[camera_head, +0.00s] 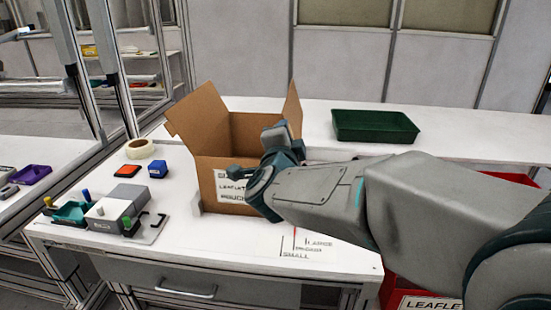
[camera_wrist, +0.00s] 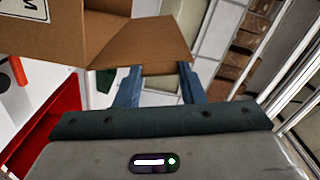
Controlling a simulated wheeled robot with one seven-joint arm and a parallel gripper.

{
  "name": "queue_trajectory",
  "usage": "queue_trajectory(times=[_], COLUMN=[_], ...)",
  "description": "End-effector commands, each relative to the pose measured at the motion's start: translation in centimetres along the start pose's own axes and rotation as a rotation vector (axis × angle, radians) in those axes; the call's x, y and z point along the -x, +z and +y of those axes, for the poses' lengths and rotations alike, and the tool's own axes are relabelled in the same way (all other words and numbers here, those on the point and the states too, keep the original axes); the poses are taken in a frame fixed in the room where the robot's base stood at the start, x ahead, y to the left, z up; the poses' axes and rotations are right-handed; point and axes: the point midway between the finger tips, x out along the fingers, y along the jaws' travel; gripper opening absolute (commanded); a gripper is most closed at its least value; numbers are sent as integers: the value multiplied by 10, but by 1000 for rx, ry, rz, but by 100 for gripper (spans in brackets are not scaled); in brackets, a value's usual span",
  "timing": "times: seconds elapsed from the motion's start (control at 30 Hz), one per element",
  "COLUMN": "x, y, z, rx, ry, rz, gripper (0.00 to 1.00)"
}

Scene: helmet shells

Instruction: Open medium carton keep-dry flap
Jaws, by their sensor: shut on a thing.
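The brown cardboard carton (camera_head: 225,165) stands on the white table with its top open. Its left flap (camera_head: 198,117) is raised and leans outward, and its right flap (camera_head: 293,106) stands up. The front wall has a printed label (camera_head: 228,187), partly covered by my gripper. My gripper (camera_head: 252,152) is at the carton's front upper edge. In the wrist view a cardboard flap (camera_wrist: 140,42) reaches to the fingertips, and my gripper (camera_wrist: 159,72) is shut on its edge. The carton wall (camera_wrist: 45,35) shows at upper left. The keep-dry marking is not legible.
A green tray (camera_head: 374,126) lies on the back counter. A tape roll (camera_head: 140,149), an orange item (camera_head: 127,170), a blue block (camera_head: 157,168) and a small fixture (camera_head: 115,208) stand left of the carton. Red bins (camera_head: 425,295) are at lower right.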

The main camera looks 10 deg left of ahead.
Motion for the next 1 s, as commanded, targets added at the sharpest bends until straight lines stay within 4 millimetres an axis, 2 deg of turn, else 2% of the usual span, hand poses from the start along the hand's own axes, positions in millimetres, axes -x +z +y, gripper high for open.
queue_trajectory(times=[0.03,0.5,1.0], x=[0,0,-1], y=[-4,-37,-50], z=[7,14,17], rx=[-47,-424,-571], ry=[-3,-2,1], rz=[4,4,3], gripper=[0,0,0])
